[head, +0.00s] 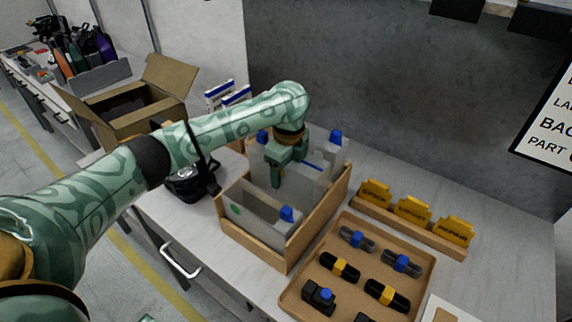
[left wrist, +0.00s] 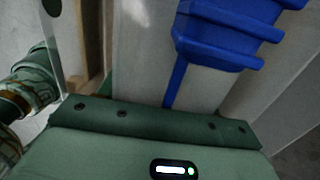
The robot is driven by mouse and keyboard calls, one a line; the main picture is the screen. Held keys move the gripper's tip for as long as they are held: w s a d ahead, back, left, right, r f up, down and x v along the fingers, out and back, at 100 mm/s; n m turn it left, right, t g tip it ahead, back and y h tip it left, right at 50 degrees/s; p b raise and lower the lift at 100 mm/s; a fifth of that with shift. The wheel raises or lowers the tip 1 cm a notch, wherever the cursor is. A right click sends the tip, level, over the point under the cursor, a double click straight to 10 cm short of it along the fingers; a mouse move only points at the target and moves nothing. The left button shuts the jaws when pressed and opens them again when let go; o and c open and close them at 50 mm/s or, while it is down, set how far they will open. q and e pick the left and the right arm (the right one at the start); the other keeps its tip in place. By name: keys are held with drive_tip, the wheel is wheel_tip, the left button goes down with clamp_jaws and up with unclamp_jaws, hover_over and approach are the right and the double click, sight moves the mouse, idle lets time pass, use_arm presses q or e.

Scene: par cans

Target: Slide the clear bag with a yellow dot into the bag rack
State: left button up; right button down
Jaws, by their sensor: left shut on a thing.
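The bag rack (head: 302,239) is a light wooden open box on the bench, holding clear bags with blue clips. The front clear bag (head: 258,222) bears a green dot. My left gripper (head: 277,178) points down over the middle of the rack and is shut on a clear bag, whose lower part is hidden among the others. In the left wrist view a blue clip (left wrist: 215,32) and clear sheet (left wrist: 145,50) lie just beyond the gripper. I cannot make out a yellow dot in either view. My right gripper is in neither view.
A tan tray (head: 292,297) with black, blue and yellow parts stands right of the rack. Yellow labelled cards (head: 413,209) stand behind it. A black device (head: 188,185) and an open cardboard box (head: 133,110) are to the left. The grey wall is close behind.

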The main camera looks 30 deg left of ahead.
use_arm(q)
drive_tip(key=shift+f, duration=0.1)
drive_tip(key=o, duration=1)
drive_tip(key=r+p, duration=0.2)
drive_tip(key=r, duration=0.3)
drive_tip(key=r+p, duration=0.3)
drive_tip(key=r, duration=0.3)
drive_tip(key=d+r+p, duration=0.1)
drive_tip(key=r+p, duration=0.1)
drive_tip(key=r, duration=0.3)
drive_tip(key=shift+s+r+p, duration=0.1)
drive_tip(key=shift+r+p, duration=0.05)
drive_tip(key=shift+p, duration=0.2)
